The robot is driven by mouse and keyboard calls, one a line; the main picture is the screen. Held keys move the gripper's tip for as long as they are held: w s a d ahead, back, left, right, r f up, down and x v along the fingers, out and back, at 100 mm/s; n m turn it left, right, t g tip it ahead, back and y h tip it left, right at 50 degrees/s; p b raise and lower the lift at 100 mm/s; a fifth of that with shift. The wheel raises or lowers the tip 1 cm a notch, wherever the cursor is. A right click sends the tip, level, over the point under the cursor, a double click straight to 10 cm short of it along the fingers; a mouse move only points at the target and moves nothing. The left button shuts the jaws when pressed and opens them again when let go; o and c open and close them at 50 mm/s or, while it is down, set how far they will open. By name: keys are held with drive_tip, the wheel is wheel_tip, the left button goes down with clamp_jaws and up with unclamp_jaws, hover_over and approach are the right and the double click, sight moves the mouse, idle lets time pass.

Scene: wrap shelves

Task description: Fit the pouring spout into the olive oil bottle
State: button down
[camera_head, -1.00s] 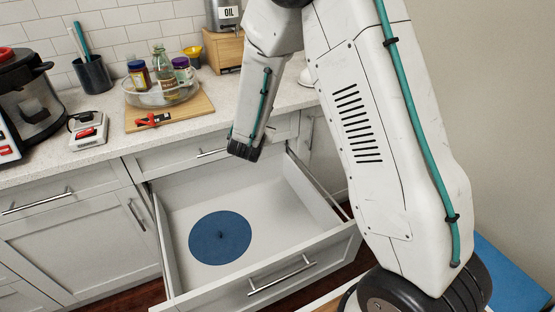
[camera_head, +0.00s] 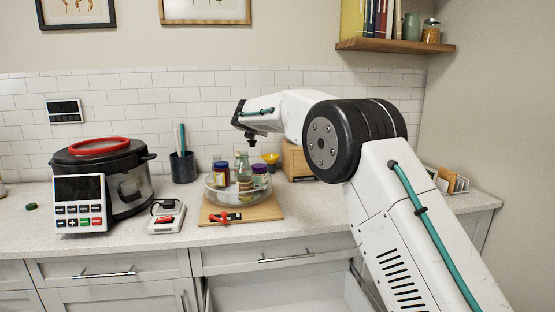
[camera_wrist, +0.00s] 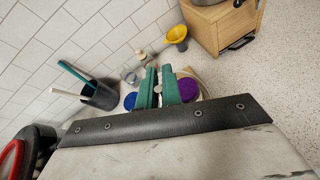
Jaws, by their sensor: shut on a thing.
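The olive oil bottle (camera_head: 243,169), clear greenish glass with a label, stands upright in a round glass tray (camera_head: 213,190) between a blue-lidded jar (camera_head: 221,172) and a purple-lidded jar (camera_head: 260,174). My gripper (camera_head: 251,142) points down just above the bottle's neck; whether anything touches is unclear. In the wrist view my teal fingers (camera_wrist: 165,88) are shut on a small pale thing (camera_wrist: 157,88), likely the pouring spout, mostly hidden between them. The fingers hide the bottle there; the blue lid (camera_wrist: 130,101) and purple lid (camera_wrist: 188,89) show on either side.
The tray sits on a wooden board (camera_head: 268,210) with a red-and-black tool (camera_head: 226,217). A utensil cup (camera_head: 183,167), scale (camera_head: 167,217) and cooker (camera_head: 105,175) stand left. A yellow funnel-like thing (camera_head: 271,158) and wooden box (camera_head: 297,160) are behind. An open drawer (camera_head: 275,293) lies below.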

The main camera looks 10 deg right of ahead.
drive_tip(key=w+a+r+n+y, duration=0.1)
drive_tip(key=a+r, duration=0.2)
drive_tip(key=r, duration=0.2)
drive_tip(key=shift+a, duration=0.2)
drive_tip(key=shift+y, duration=0.3)
drive_tip(key=shift+f, duration=2.95)
drive_tip(key=shift+f, duration=1.4)
drive_tip(key=c, duration=1.5)
unclamp_jaws()
